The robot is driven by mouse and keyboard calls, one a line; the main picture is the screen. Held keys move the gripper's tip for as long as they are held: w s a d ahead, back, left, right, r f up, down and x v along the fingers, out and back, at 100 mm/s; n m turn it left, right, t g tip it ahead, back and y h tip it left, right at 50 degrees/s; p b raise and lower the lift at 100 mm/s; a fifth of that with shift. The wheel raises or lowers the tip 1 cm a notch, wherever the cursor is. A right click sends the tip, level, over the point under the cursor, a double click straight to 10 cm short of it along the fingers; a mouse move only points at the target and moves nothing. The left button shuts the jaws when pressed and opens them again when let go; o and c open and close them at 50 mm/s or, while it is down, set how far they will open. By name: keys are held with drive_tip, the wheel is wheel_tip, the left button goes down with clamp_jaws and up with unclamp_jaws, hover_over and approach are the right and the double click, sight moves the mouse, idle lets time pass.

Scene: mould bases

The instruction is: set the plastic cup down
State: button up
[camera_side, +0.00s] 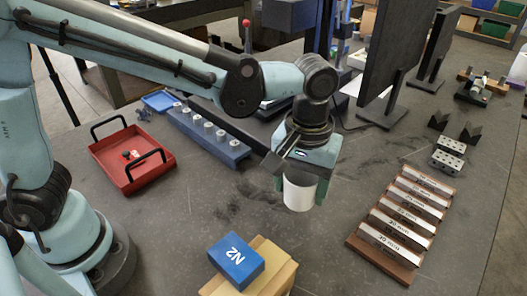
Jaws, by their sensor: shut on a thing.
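The white plastic cup (299,193) is upright between the fingers of my gripper (301,188), near the middle of the side view. My gripper points down and is shut on the cup, one green finger on each side. The gripper body hides the cup's rim. The cup's bottom is close to the dark table top (330,240); I cannot tell whether it touches.
A wooden rack of metal bars (402,219) stands to the right. A red tray (132,160) and a blue peg block (208,134) are left. Table around the cup is clear.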

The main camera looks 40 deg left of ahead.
drive_tip(key=shift+n, duration=0.4)
drive_tip(key=s+d+f, duration=0.1)
drive_tip(key=d, duration=0.4)
drive_tip(key=s+d+f, duration=0.1)
drive_tip(key=d+f, duration=0.1)
drive_tip(key=d, duration=0.3)
drive_tip(key=s+d+f, duration=0.1)
drive_tip(key=s+d, duration=0.1)
drive_tip(key=d, duration=0.4)
drive_tip(key=shift+f, duration=0.25)
drive_tip(key=shift+a+f, duration=0.1)
drive_tip(key=shift+f, duration=2.2)
drive_tip(key=shift+f, duration=0.15)
drive_tip(key=o, duration=1)
